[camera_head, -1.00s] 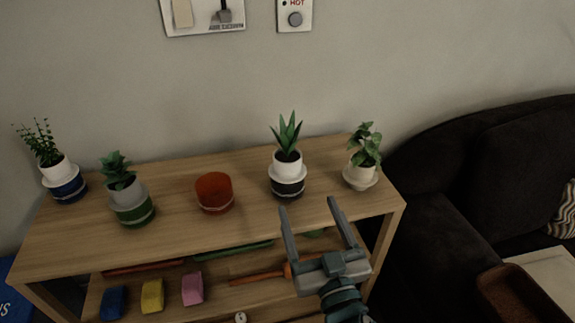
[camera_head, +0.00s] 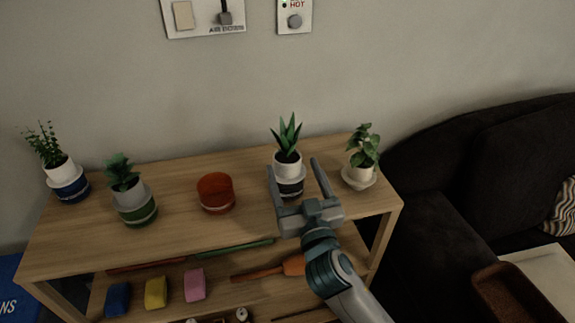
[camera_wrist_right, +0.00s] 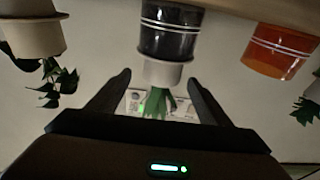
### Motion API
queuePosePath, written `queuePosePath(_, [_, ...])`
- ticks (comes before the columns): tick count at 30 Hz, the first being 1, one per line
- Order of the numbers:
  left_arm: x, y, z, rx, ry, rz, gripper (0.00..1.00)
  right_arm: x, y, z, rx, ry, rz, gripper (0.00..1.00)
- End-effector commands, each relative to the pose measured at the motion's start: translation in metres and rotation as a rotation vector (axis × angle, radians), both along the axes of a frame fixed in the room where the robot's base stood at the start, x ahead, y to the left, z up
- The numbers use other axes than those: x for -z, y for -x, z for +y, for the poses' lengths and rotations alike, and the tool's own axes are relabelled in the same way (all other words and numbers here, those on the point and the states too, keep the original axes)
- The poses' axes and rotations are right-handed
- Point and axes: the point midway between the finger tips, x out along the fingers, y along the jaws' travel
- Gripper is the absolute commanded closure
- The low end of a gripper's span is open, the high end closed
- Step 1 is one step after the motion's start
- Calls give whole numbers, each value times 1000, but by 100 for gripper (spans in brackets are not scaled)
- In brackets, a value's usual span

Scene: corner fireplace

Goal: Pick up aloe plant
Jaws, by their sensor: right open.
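The aloe plant (camera_head: 287,135) has pointed green leaves in a white pot (camera_head: 287,164), set in a black holder (camera_head: 291,186) on the wooden shelf top. In the right wrist view, which looks upside down, the white pot (camera_wrist_right: 162,72), black holder (camera_wrist_right: 168,33) and leaves (camera_wrist_right: 157,101) show between my fingers. My right gripper (camera_head: 295,164) is open, its fingers pointing toward the plant, one on each side in the picture. The fingers hide part of the holder. I cannot tell whether they touch it. My left gripper is not in view.
On the wooden shelf (camera_head: 185,240) stand a red pot (camera_head: 215,194), a plant in a green holder (camera_head: 136,210), one in a blue holder (camera_head: 70,187) and a leafy plant in a white pot (camera_head: 358,176). A wall is behind; a dark sofa (camera_head: 465,170) is right.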

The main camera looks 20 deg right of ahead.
Motion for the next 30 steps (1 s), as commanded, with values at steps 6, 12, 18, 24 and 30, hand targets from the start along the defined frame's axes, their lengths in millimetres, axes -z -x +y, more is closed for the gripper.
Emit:
queuePosePath(6, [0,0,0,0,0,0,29,0,0,0,0,0,0,28])
queuePosePath(12, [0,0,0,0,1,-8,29,-4,-10,0,0,1,-1,28])
queuePosePath(18, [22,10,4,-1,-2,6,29,-11,-31,2,0,3,-1,28])
queuePosePath(24, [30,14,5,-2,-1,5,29,-12,-49,1,0,0,0,28])
queuePosePath(30, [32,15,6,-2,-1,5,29,-11,-50,1,0,0,1,28])
